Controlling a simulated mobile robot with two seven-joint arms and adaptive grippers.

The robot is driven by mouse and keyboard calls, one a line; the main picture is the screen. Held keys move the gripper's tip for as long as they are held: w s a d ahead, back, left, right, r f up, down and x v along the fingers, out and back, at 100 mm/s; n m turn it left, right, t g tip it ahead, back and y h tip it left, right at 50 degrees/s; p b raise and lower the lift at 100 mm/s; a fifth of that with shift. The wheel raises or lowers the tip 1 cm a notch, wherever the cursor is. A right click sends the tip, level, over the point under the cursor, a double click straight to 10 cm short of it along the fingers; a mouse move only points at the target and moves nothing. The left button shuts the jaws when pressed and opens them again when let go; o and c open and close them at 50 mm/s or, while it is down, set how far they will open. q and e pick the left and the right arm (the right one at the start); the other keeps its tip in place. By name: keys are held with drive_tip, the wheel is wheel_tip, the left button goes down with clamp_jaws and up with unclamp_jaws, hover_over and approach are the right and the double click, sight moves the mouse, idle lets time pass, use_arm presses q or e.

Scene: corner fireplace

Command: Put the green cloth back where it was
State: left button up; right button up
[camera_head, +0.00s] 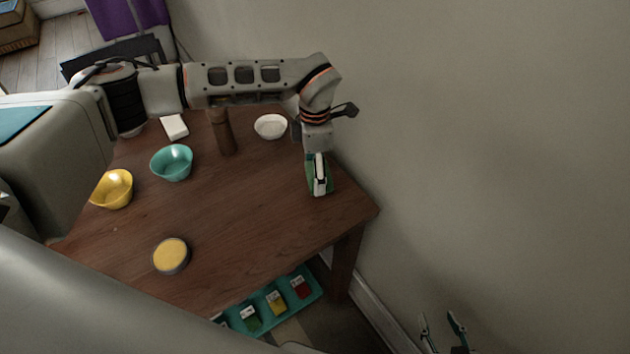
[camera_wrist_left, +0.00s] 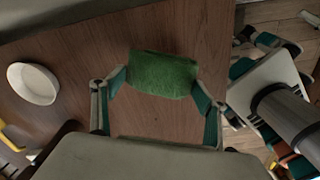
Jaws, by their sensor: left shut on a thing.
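My left gripper (camera_head: 318,185) points down over the right end of the brown table (camera_head: 235,235). It is shut on the green cloth (camera_wrist_left: 163,75), which spans between both fingertips in the left wrist view. In the head view only green edges show around the fingers, and I cannot tell whether the cloth touches the tabletop. A teal tray (camera_head: 314,276) with compartments sits lower, by the table's front edge, holding red, yellow and green items with white labels; its left end is hidden. My right gripper (camera_head: 441,320) is open and empty at the bottom right, away from the table.
On the table stand a white bowl (camera_head: 271,126), a teal bowl (camera_head: 172,163), a yellow bowl (camera_head: 112,189), a brown cylinder (camera_head: 222,132), a white block (camera_head: 174,126) and a round yellow-topped tin (camera_head: 171,256). The table's front right is clear. A wall (camera_head: 480,130) borders the right.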

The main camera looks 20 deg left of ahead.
use_arm(q)
drive_tip(key=shift+f, duration=2.3)
drive_tip(key=o, duration=1.1)
drive_tip(key=shift+f, duration=0.15)
wheel_tip(320, 180, up, 12)
drive_tip(key=shift+r, duration=0.2)
drive_tip(key=shift+s+f, duration=0.1)
drive_tip(key=shift+s, duration=0.05)
